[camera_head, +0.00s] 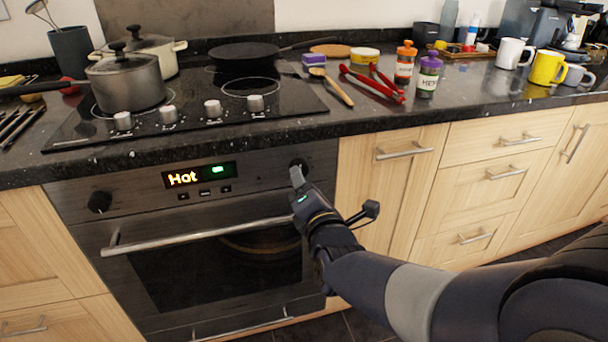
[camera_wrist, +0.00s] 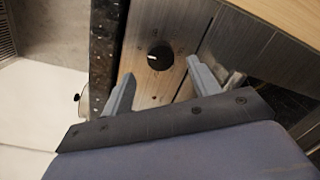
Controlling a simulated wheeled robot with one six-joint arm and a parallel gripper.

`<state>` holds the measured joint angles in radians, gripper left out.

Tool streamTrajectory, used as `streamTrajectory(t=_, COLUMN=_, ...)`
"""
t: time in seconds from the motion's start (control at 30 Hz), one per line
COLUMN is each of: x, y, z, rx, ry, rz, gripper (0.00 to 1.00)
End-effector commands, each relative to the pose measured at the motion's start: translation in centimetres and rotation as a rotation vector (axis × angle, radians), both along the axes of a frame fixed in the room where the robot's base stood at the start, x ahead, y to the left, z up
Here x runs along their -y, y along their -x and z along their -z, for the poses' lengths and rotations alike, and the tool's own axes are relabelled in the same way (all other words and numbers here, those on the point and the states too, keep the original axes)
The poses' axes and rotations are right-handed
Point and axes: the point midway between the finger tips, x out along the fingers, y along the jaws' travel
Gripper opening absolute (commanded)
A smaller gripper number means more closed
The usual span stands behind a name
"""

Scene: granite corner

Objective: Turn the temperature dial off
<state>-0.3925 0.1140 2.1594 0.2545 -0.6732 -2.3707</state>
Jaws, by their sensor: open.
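The oven's control panel (camera_head: 255,170) has a dark knob at each end. The left knob (camera_head: 99,202) stands clear of my gripper. The right knob (camera_head: 299,164) is partly hidden behind my gripper (camera_head: 297,178) in the head view. In the wrist view this round black knob (camera_wrist: 159,56) lies beyond the fingertips, between the lines of the two fingers. My gripper (camera_wrist: 160,80) is open and empty, and I see no contact with the knob. The lit display (camera_head: 198,174) reads "Hot" with a small green mark. Knob markings are too small to read.
The oven door handle (camera_head: 200,236) sticks out below the panel, left of my gripper. The dark countertop (camera_head: 400,120) overhangs above the panel. A cooktop (camera_head: 190,105) carries pots and a pan. Wooden cabinets (camera_head: 390,190) stand to the right.

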Motion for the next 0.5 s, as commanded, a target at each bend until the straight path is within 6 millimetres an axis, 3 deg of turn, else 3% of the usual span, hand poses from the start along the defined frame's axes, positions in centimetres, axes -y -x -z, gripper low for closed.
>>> streamTrajectory(t=0.2, x=0.9, y=4.0, z=-0.4, rx=0.000, ry=0.000, rz=-0.001, gripper=0.58)
streamTrajectory(t=0.5, x=1.5, y=6.2, z=-0.3, rx=0.000, ry=-0.001, rz=0.000, gripper=0.58)
